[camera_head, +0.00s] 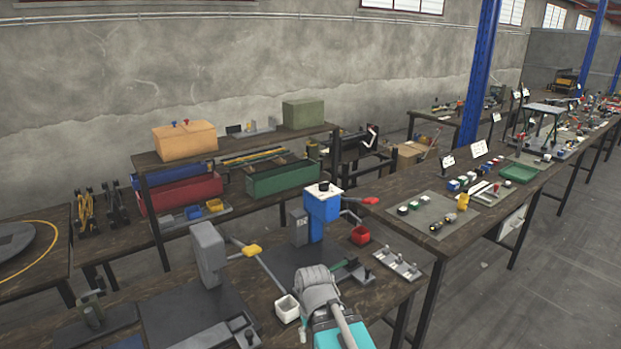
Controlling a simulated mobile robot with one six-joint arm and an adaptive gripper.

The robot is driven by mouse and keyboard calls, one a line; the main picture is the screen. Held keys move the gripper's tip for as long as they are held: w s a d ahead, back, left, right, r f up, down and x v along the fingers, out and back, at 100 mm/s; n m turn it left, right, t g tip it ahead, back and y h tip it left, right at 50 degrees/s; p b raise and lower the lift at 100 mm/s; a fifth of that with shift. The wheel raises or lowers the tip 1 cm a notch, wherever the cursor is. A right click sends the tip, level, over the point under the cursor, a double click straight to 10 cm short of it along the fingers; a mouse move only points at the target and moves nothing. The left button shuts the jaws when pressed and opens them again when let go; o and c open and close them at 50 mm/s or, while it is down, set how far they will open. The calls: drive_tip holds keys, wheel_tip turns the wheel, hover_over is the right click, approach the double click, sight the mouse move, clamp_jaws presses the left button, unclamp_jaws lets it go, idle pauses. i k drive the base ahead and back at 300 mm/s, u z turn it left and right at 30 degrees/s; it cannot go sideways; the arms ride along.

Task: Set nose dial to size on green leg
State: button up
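A blue rivet press (322,215) stands on the near bench. A white plate with a black knob (323,187) sits on its top; I cannot tell whether this is the nose dial, and any markings are too small to read. A lever with a red handle (371,201) points right from the press. A dark green piece (343,269) lies low at the press's foot, partly hidden; I cannot tell whether it is the green leg. My grey and teal arm (319,292) rises at the bottom centre, in front of the bench. My gripper cannot be made out.
A grey press (207,250) with a yellow-handled lever stands to the left. A shelf (235,146) with boxes stands behind. Another bench runs right.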

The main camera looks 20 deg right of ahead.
sight(323, 188)
drive_tip(key=i, duration=0.9)
drive_tip(key=z, duration=0.05)
